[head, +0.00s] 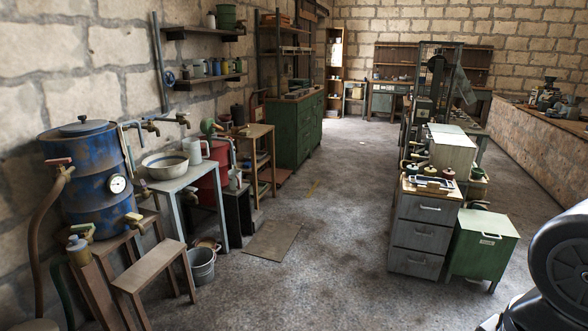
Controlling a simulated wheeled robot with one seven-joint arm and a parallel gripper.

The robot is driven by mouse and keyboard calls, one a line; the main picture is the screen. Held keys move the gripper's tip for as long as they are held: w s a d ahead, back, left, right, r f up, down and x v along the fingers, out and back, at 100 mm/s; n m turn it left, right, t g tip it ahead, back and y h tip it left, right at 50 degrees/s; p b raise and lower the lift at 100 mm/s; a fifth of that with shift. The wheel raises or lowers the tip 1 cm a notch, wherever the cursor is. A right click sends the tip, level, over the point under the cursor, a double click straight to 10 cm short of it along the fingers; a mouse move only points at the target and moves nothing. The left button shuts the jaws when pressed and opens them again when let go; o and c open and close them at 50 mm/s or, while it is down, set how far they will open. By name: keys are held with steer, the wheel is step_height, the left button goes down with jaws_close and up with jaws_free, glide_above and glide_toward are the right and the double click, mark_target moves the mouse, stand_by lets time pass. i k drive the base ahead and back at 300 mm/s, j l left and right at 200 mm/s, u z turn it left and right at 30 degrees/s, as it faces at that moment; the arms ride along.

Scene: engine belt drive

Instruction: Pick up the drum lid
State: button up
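The drum lid (80,129) is a dark grey disc with a small raised knob. It lies on top of the blue drum (88,176) at the left in the head view. The drum is rusty, carries a round white gauge and stands on a wooden stand against the stone wall. My gripper is not in view, so its state does not show. A dark rounded part of my own body fills the lower right corner, far from the lid.
A wooden step stool (150,268) stands before the drum. A small table (186,181) with a bowl (165,165) is to its right. A bucket (201,266) and a flat board (271,240) are on the floor. Drawers (423,234) stand right; the middle floor is clear.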

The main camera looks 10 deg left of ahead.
mark_target(83, 126)
steer(key=i+u, duration=0.6)
steer(key=u, duration=0.2)
steer(key=i+l+u, duration=0.2)
steer(key=u, duration=0.15)
steer(key=i+l+u, duration=0.25)
steer(key=u, duration=0.15)
steer(key=i+l+u, duration=0.7)
